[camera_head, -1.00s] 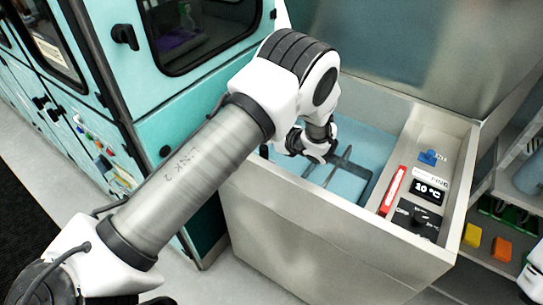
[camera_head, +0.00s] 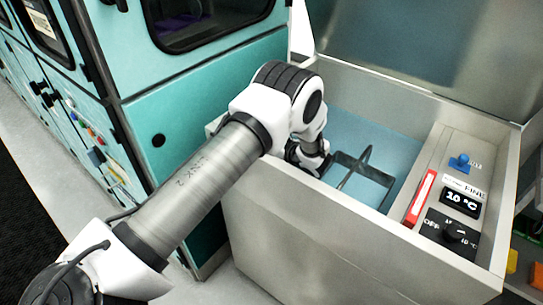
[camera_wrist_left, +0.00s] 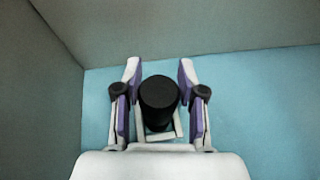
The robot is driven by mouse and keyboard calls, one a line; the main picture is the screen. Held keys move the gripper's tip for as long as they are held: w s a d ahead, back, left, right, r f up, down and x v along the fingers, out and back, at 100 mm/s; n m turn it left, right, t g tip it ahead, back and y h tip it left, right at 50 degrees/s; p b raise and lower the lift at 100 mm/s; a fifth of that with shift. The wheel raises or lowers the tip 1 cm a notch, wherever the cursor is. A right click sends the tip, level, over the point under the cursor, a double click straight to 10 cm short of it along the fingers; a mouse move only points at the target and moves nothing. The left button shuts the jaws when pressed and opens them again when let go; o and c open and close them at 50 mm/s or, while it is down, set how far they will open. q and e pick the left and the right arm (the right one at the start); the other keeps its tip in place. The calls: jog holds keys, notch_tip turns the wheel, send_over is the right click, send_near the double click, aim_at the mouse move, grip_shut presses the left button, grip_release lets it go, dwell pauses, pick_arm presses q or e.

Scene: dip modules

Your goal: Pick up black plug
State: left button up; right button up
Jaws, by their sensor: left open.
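The black plug (camera_wrist_left: 158,101) shows in the left wrist view as a short dark cylinder standing on the blue floor of the basin. My left gripper (camera_wrist_left: 158,85) is open, with one finger on each side of the plug and a gap showing at both sides. In the head view my left gripper (camera_head: 306,160) is down inside the metal basin at its left end, and the plug is hidden there. My right gripper is in neither current view.
The basin (camera_head: 300,235) has steel walls close around my left gripper. A dark rack (camera_head: 362,172) lies in it. A control panel (camera_head: 452,232) with a black knob and a 10 °C display is on the right. A teal cabinet (camera_head: 200,100) stands at left.

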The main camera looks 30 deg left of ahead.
pick_arm(q)
jog(key=shift+w+a+f, duration=0.15)
jog(key=shift+a+f, duration=0.1)
jog(key=shift+a, duration=0.15)
jog(key=shift+r, duration=0.1)
jog(key=shift+d, duration=0.1)
grip_shut()
notch_tip(320, 180, up, 10)
jog(key=b, duration=0.1)
